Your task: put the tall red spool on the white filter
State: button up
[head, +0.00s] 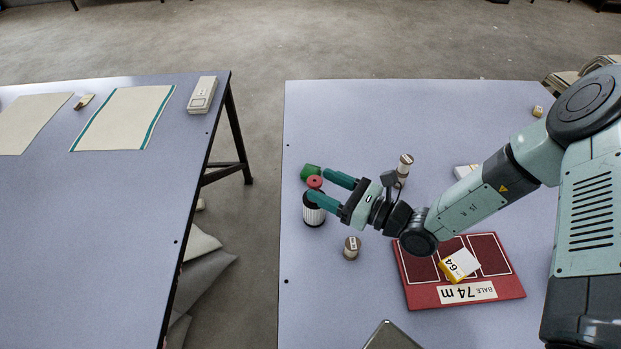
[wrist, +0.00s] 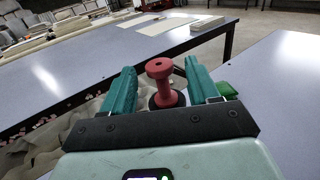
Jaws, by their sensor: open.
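The red spool (head: 315,182) stands upright, with its lower part hidden by a finger in the head view. The white filter (head: 314,215), a ribbed white cylinder with a dark top, is directly below it. In the wrist view the red spool (wrist: 161,84) appears to rest on the filter's dark round top (wrist: 153,101). My gripper (head: 325,190) is open, with one green finger on each side of the spool. In the wrist view gaps show between the spool and both fingers of the gripper (wrist: 162,88).
A green object (head: 310,171) lies just behind the filter. Two small labelled spools (head: 351,248) (head: 404,166) stand nearby. A red board (head: 465,292) with a yellow-and-white block (head: 458,265) lies to the right. The table's left edge is close to the filter.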

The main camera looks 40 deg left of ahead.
jog(key=w+d, duration=0.1)
jog(key=d, duration=0.6)
jog(key=s+d+r+n+t+h, duration=0.2)
jog(key=d+r+n+h, duration=0.3)
jog(key=d+r, duration=0.5)
jog(key=s+d+r+n+t+h, duration=0.3)
jog(key=d+r+n+t+h, duration=0.1)
jog(key=d+r, duration=0.7)
jog(key=s+d+r+n+t+h, duration=0.2)
jog(key=d+r+n+t+h, duration=0.1)
jog(key=d+r+n+h, duration=0.4)
jog(key=d+r+h, duration=0.1)
jog(key=d+r, duration=0.2)
jog(key=r, duration=0.1)
jog(key=shift+s+d+r+h, duration=0.2)
jog(key=shift+d+r+h, duration=0.1)
jog(key=shift+d+r, duration=0.1)
